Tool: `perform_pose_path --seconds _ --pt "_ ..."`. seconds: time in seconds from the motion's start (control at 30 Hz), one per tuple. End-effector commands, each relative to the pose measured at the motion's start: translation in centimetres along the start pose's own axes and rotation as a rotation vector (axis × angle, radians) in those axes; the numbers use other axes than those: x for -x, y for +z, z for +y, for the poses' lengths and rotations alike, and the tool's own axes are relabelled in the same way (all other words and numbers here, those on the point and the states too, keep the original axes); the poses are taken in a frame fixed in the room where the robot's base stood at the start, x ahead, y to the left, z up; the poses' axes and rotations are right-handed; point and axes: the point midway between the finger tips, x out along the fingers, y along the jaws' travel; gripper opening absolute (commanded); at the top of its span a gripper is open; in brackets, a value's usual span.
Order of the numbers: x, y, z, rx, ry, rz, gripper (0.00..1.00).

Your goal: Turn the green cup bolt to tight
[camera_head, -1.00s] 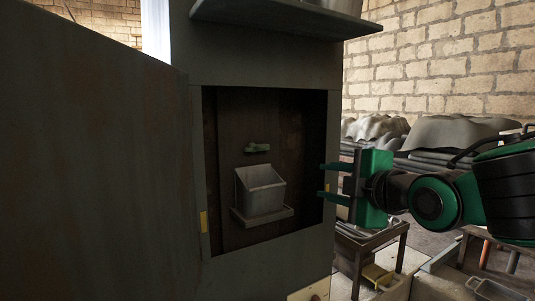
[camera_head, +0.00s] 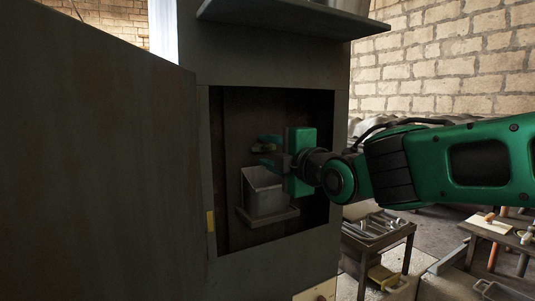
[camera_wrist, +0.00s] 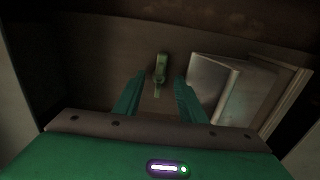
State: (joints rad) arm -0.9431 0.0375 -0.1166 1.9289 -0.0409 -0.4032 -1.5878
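The green cup bolt (camera_head: 262,148) sits on the dark back panel of the cabinet recess, above a grey metal cup. In the wrist view the bolt (camera_wrist: 161,68) shows as a narrow green piece, between and just beyond the fingertips. My gripper (camera_head: 268,151) is inside the recess, close to the bolt, and partly covers it in the head view. In the wrist view my gripper (camera_wrist: 160,82) has its two green fingers apart, with a gap on both sides of the bolt. It looks open and holds nothing.
The grey cup (camera_head: 264,192) stands on a small ledge (camera_head: 268,219) just below my gripper; it also shows right of the fingers in the wrist view (camera_wrist: 232,86). The cabinet door (camera_head: 95,160) is open at left. A table with tools (camera_head: 375,228) stands at right.

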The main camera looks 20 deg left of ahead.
Motion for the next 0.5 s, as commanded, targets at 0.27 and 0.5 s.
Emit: perform_pose_path --seconds 0.27,0.5 --pt "-1.42 -0.08 0.02 0.000 0.000 0.001 0.37" --pt "-1.42 -0.06 0.03 -0.001 0.000 0.001 0.32"
